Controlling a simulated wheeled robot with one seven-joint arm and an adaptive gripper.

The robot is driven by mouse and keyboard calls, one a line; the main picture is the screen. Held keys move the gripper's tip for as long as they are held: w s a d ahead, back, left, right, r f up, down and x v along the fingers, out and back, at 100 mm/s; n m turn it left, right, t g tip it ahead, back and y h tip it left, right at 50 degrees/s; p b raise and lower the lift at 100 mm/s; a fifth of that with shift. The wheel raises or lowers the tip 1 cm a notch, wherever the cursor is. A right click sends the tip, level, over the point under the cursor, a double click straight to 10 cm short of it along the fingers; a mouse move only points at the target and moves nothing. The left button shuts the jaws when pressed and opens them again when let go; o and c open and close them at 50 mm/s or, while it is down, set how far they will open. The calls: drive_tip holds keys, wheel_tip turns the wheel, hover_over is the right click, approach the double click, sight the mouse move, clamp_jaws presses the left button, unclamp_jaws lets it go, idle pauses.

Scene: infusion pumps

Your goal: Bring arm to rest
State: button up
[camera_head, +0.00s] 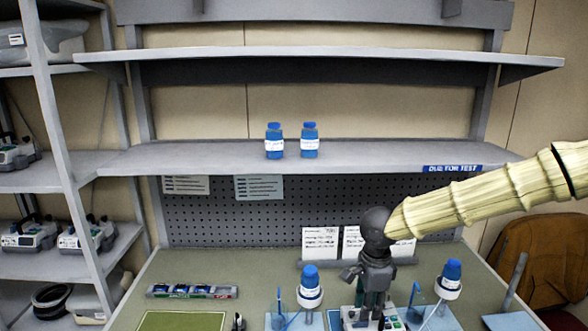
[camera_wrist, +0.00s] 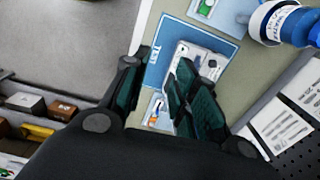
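My arm (camera_head: 480,190) reaches in from the right over the bench. My gripper (camera_head: 370,308) points down in front of the white signs, over a pale infusion pump (camera_head: 392,320) on the bench. In the wrist view, the fingers of my gripper (camera_wrist: 158,75) stand apart with nothing held between them. The pump (camera_wrist: 205,60) shows beyond the fingers on a blue mat (camera_wrist: 162,45) marked TEST. The fingers hide part of the pump, and I cannot tell exactly how far above it they are.
Blue-capped bottles stand left (camera_head: 310,285) and right (camera_head: 448,280) of my gripper. Two more bottles (camera_head: 274,142) stand on the shelf (camera_head: 380,155) above the bench. A tray (camera_head: 192,291) lies at the left. A rack (camera_head: 60,180) holds several pumps. A brown chair (camera_head: 548,255) stands at the right.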

drive_tip(key=s+d+f+n+t+h, duration=0.1)
drive_tip(key=s+d+f+n, duration=0.15)
drive_tip(key=f, duration=0.55)
drive_tip(key=s+d+f+n+t+h, duration=0.15)
drive_tip(key=s+f, duration=0.25)
drive_tip(key=f, duration=0.4)
drive_tip(key=s+d+f+n+h, duration=0.1)
drive_tip(key=s+f+n, duration=0.2)
drive_tip(key=f, duration=0.5)
drive_tip(key=s+f+n+g+y, duration=0.15)
drive_tip(key=s+f+n, duration=0.4)
drive_tip(key=s, duration=0.75)
drive_tip(key=s+f+n+g+y, duration=0.15)
drive_tip(key=s+f+n, duration=0.35)
drive_tip(key=s, duration=0.9)
wheel_tip(320, 180, down, 14)
drive_tip(key=b, duration=1.3)
drive_tip(key=shift+w+m, duration=0.4)
drive_tip(key=shift+m, duration=0.05)
drive_tip(key=shift+a+y, duration=0.1)
drive_tip(key=shift+y, duration=0.15)
